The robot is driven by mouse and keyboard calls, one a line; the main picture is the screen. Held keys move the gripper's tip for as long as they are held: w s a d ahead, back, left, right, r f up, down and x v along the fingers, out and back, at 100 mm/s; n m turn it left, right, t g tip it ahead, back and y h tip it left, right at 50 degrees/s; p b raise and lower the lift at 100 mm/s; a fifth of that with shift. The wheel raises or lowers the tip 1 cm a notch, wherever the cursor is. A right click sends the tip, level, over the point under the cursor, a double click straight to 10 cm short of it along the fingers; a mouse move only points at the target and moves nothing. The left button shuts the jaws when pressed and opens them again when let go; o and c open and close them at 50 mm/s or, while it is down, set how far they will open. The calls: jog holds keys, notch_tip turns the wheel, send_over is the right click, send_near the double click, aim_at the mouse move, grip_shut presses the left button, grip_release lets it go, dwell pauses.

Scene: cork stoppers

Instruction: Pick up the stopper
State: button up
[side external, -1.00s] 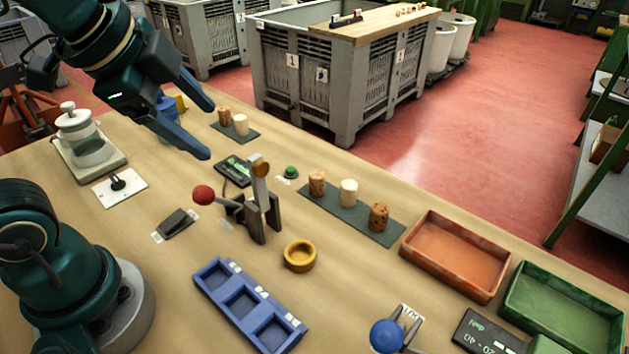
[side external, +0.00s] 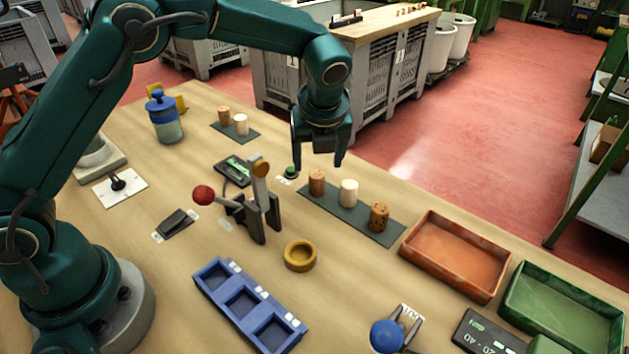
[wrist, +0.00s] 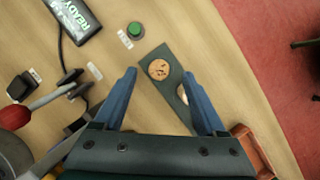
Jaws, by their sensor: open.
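Three stoppers stand in a row on a dark grey mat (side external: 333,207): a tan cork stopper (side external: 317,182), a pale cream stopper (side external: 348,192) and a darker speckled cork stopper (side external: 379,217). My gripper (side external: 318,163) is open and empty, pointing down above the tan stopper's end of the mat. In the wrist view the tan stopper's round top (wrist: 158,69) lies ahead of and between my fingertips (wrist: 160,73). The pale stopper (wrist: 183,92) is partly hidden by my right finger there. Two more stoppers, one tan (side external: 224,116) and one white (side external: 241,124), stand on a farther mat.
A lever device with a red ball (side external: 203,195) stands left of the mat. A green button (side external: 291,171) is close by the tan stopper. A yellow ring (side external: 299,256), blue three-pocket tray (side external: 209,279), orange tray (side external: 413,252) and green tray (side external: 514,306) stand nearer.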

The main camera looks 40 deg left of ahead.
aim_at(317, 174)
jog(key=shift+f, duration=0.55)
jog(key=shift+x, duration=2.25)
grip_shut()
